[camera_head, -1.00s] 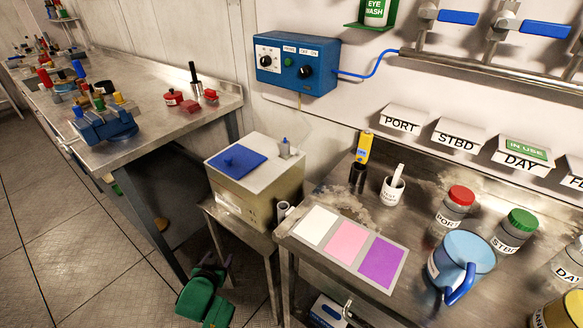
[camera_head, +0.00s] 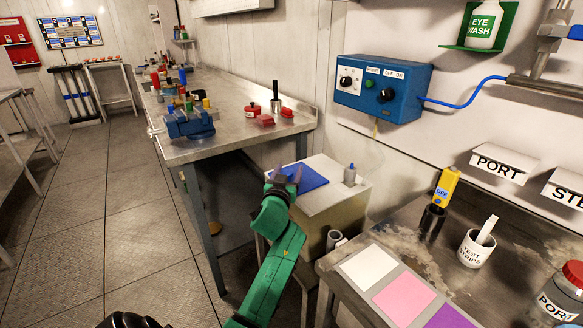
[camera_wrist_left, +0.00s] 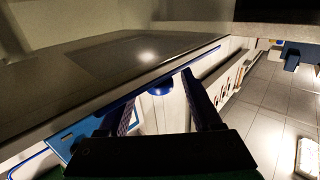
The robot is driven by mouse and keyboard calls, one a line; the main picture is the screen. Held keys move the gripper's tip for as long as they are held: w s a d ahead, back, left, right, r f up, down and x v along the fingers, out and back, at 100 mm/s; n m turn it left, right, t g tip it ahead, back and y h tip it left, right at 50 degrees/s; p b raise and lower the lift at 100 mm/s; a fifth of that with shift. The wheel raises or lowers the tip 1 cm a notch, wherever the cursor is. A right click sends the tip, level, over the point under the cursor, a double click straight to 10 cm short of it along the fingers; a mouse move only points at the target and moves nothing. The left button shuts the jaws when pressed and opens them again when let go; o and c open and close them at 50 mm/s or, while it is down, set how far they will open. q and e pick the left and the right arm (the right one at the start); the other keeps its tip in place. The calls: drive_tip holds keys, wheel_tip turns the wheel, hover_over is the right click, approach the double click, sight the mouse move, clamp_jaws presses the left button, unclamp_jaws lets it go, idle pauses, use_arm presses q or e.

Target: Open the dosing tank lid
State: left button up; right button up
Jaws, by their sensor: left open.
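The dosing tank (camera_head: 330,213) is a cream box on a low stand between the two benches. Its blue lid (camera_head: 313,180) lies flat on the top in the head view. My left gripper (camera_head: 287,171) is open at the lid's left part, its fingers pointing up in the picture and covering part of it. In the left wrist view a rounded blue piece, which looks like the lid's knob (camera_wrist_left: 160,87), shows between the open fingers of the left gripper (camera_wrist_left: 165,100). I cannot tell if they touch it. My right gripper is not in view.
A blue control box (camera_head: 383,88) hangs on the wall above. A steel bench with a vice (camera_head: 190,123) is left; a bench with coloured pads (camera_head: 370,266) is right.

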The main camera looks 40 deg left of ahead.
use_arm(q)
drive_tip(key=x, duration=0.2)
drive_tip(key=shift+w+a, duration=0.15)
drive_tip(key=shift+w, duration=0.05)
clamp_jaws()
idle(1.3)
